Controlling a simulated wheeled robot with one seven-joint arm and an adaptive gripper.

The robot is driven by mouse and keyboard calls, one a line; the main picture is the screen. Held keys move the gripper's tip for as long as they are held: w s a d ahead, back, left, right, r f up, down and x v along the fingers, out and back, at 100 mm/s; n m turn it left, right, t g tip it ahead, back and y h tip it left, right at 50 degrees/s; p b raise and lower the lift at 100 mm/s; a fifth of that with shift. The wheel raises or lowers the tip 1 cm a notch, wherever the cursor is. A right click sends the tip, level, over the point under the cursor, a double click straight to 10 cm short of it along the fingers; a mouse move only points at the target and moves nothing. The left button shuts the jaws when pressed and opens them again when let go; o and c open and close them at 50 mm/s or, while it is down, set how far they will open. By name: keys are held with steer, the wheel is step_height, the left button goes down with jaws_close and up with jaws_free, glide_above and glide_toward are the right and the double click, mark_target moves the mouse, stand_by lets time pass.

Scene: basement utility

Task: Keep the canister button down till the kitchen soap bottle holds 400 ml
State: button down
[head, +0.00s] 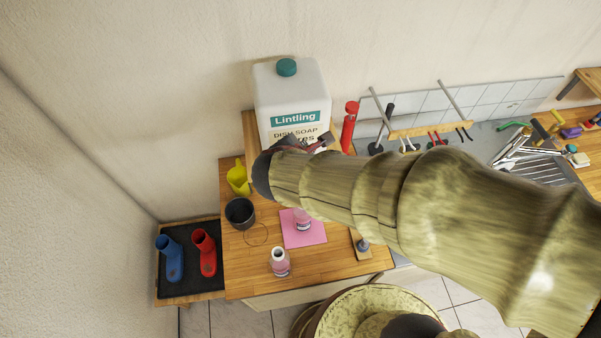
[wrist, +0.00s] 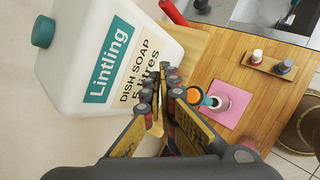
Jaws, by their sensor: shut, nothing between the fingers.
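The large white soap canister (head: 290,90) with a teal cap stands at the back of the wooden counter; it also fills the upper left of the wrist view (wrist: 72,62). An orange and teal part (wrist: 196,96), seemingly its tap or button, shows just right of my fingers. A bottle with pink contents (head: 303,223) stands on a pink mat (head: 318,238); its level and label are unreadable. My gripper (wrist: 168,80) is shut and empty, in front of the canister's lower part. Whether it touches the button, I cannot tell. My arm hides the tap in the head view.
Another pink bottle (head: 280,263) stands near the counter's front edge. A dark pot (head: 240,213) and yellow jug (head: 239,178) are at left. A small wooden holder (wrist: 268,65) carries two small bottles. Boots (head: 205,252) stand on a black tray; a sink is at right.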

steer(key=shift+f, duration=0.15)
step_height(320, 180, down, 9)
steer(key=b, duration=0.7)
steer(key=shift+r, duration=0.2)
stand_by(1.1)
steer(key=shift+f+b, duration=0.4)
steer(key=shift+b, duration=0.25)
steer(key=shift+f+b, duration=0.45)
stand_by(4.3)
